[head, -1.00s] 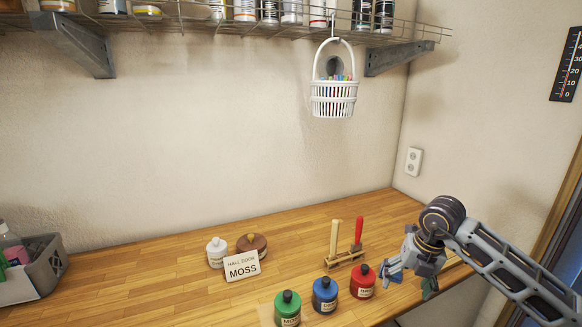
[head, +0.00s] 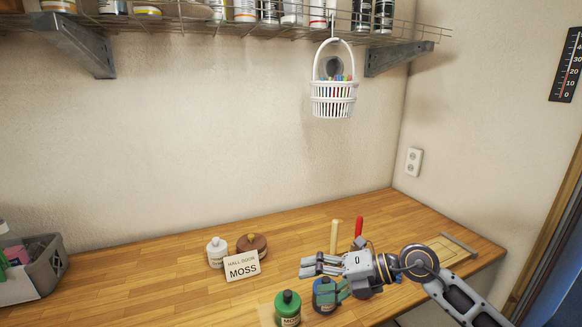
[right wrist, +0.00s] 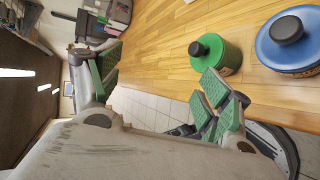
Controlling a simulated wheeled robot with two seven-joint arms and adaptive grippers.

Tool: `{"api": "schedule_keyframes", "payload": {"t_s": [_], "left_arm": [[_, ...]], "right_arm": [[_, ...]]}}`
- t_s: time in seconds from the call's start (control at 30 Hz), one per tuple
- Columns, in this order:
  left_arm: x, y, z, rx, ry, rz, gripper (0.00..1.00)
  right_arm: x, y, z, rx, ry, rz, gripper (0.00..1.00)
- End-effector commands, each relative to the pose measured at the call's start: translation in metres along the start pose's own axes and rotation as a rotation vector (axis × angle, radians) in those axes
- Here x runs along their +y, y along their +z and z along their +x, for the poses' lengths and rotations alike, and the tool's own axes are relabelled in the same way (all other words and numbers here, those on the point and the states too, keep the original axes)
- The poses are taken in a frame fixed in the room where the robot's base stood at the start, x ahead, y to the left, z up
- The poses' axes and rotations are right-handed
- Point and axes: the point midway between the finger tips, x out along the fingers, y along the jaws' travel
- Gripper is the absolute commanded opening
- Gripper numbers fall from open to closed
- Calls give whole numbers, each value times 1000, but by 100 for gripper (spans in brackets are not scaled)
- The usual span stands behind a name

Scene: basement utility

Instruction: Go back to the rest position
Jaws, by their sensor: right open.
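My right gripper (head: 320,277) is open and empty, its fingers pointing left above the front of the bench. In the right wrist view its green-padded fingers (right wrist: 160,88) are spread apart with nothing between them. In the head view it overlaps the blue bottle (head: 322,301), and my arm nearly hides the red bottle. The green bottle (head: 288,306) stands upright to the left of the blue one. The right wrist view also shows the green bottle (right wrist: 217,55) and blue bottle (right wrist: 290,45) on the bench, apart from the fingers. My left gripper is not in view.
A card reading MOSS (head: 242,267) stands before a white bottle (head: 216,252) and brown pot (head: 252,244). A rack with a red-handled tool (head: 359,226) is behind my right arm. A grey crate (head: 40,265) is far left. A white basket (head: 333,98) hangs above.

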Motion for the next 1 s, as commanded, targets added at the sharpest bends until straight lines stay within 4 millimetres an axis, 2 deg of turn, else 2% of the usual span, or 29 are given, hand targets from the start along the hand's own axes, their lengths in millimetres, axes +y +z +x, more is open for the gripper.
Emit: {"api": "schedule_keyframes", "payload": {"t_s": [0.27, 0.5, 0.77, 1.0], "left_arm": [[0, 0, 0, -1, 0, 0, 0], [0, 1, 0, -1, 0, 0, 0], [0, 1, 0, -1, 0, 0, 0], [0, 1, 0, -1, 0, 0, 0]], "right_arm": [[55, -6, 7, -63, 318, 71, 78], [90, 3, -6, -160, 563, 172, 78], [108, 24, -32, -302, 787, 320, 78], [100, 47, -61, -462, 947, 493, 78]]}}
